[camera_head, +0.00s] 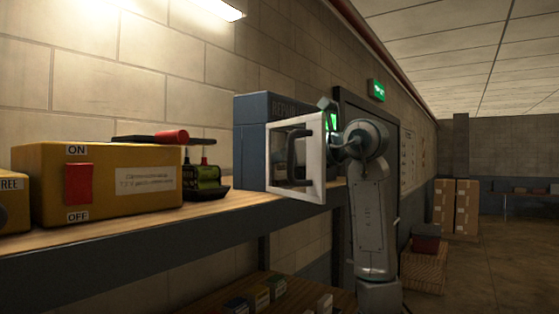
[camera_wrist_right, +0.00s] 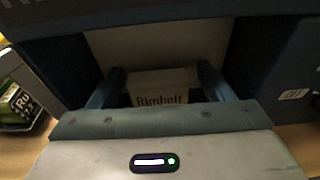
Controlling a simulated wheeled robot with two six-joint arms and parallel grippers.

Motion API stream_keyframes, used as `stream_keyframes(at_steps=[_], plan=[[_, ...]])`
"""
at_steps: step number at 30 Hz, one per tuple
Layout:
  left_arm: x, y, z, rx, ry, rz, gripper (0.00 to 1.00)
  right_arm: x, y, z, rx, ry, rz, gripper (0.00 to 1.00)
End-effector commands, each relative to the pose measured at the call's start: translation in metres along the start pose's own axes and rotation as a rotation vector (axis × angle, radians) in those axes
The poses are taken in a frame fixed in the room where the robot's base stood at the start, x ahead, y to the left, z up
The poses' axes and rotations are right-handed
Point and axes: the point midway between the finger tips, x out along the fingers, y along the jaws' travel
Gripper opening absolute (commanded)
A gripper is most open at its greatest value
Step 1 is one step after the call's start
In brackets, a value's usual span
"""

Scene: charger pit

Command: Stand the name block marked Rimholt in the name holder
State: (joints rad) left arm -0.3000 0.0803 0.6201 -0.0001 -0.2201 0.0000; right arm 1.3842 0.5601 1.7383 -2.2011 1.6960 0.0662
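The name block marked Rimholt (camera_wrist_right: 160,86) is a pale block, upright with its lettering facing my wrist camera. It is between the two fingers of my right gripper (camera_wrist_right: 161,72). The fingers look spread, one on each side of it; any contact is hard to make out. In the head view my right arm reaches toward the blue cabinet (camera_head: 251,140), where its fingers are hidden. The block cannot be seen in the head view. I cannot pick out the name holder in either view. My left gripper is not in view.
A white-framed door (camera_head: 314,190) with a dark handle stands in front of the blue cabinet. A yellow box (camera_head: 120,200) with a red switch (camera_head: 78,184) and a small green device (camera_head: 205,176) are on the wooden shelf (camera_head: 130,234).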

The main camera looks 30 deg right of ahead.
Motion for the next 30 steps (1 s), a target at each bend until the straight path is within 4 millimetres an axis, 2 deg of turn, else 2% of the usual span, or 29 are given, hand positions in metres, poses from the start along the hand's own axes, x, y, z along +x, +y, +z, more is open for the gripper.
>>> stream_keyframes(at_steps=[9, 11, 18, 24, 30], plan=[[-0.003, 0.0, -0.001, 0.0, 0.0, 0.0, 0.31, -0.002, 0.0, 0.006, 0.0, 0.0, 0.001, 0.74], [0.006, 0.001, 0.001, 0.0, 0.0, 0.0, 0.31, -0.008, 0.0, 0.001, -0.001, -0.001, -0.001, 0.74], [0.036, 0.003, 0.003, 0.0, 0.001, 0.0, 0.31, -0.057, 0.0, -0.001, -0.002, -0.005, -0.002, 0.74], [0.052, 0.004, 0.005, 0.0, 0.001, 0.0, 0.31, -0.097, 0.0, 0.001, -0.001, -0.004, -0.002, 0.74], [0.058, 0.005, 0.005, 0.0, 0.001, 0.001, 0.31, -0.118, 0.0, 0.003, -0.001, 0.0, 0.0, 0.74]])
